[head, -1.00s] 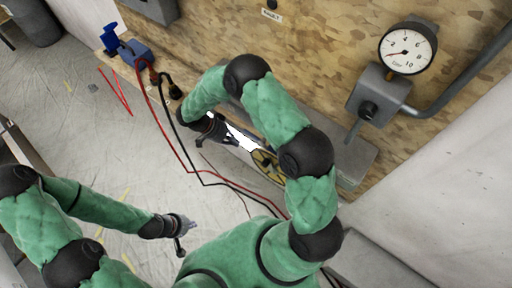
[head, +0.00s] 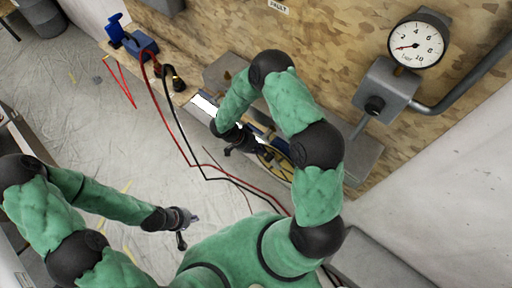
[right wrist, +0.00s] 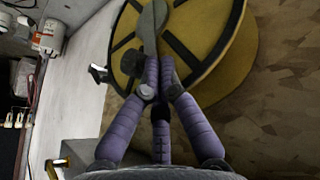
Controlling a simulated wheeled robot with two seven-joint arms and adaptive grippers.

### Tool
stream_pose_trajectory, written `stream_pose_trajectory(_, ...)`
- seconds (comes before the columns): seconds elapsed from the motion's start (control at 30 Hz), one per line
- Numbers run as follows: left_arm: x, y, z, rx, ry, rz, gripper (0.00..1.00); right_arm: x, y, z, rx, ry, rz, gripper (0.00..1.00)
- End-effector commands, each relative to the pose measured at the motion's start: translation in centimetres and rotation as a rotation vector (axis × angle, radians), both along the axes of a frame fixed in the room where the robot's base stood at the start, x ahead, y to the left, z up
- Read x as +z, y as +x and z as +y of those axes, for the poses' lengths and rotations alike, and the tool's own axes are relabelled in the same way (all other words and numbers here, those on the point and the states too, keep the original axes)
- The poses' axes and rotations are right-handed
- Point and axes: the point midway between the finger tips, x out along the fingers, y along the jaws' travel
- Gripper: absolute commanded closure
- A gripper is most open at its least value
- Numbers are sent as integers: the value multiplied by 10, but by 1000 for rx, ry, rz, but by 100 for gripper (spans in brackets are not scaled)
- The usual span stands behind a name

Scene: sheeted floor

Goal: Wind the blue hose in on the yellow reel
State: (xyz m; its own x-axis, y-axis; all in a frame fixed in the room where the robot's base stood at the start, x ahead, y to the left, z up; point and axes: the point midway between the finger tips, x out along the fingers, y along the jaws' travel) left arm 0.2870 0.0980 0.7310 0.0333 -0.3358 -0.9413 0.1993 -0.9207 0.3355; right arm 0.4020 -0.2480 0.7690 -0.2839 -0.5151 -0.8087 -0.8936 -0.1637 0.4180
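The yellow reel (head: 271,160) is mostly hidden behind my right arm in the head view. In the right wrist view it is a large yellow drum (right wrist: 215,65) with black spokes and a grey crank-like bar (right wrist: 150,28) across its face. My right gripper (right wrist: 160,62) is in front of the reel, its purple fingers drawn together near the bar's end. A dark knob (right wrist: 131,62) lies just left of the fingertips. I cannot tell whether anything is between them. No blue hose can be clearly made out. My left gripper (head: 190,218) hangs over the floor, away from the reel, too small to judge.
A red hose (head: 180,140) and a black hose (head: 186,143) run across the floor from near a blue device (head: 135,40). A gauge (head: 415,45) and grey valve box (head: 384,90) are on the board wall. Floor at left is fairly clear.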

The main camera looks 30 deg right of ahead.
Motion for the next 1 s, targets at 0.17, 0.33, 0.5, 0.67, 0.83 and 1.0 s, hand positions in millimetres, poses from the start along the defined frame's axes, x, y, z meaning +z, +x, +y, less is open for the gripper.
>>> stream_pose_trajectory(0.17, 0, 0, 0, 0, 0, 0, 100, 0, -1, 0, 0, 0, 0, 100)
stream_pose_trajectory(0.33, -2, 0, 0, 0, 0, 0, 100, 0, -1, 0, 0, 0, 0, 100)
stream_pose_trajectory(0.5, -14, 0, 0, 0, 0, 0, 100, 0, -5, -2, 1, -1, -1, 100)
stream_pose_trajectory(0.67, -26, 0, 0, 0, 0, 0, 100, 3, -10, -5, 0, 0, -1, 100)
stream_pose_trajectory(0.83, -31, 0, 0, 0, 0, 0, 100, 7, -14, -6, 1, 0, 1, 100)
stream_pose_trajectory(1.0, -30, 0, 0, 0, 0, 0, 100, 8, -15, -6, 1, 0, 2, 100)
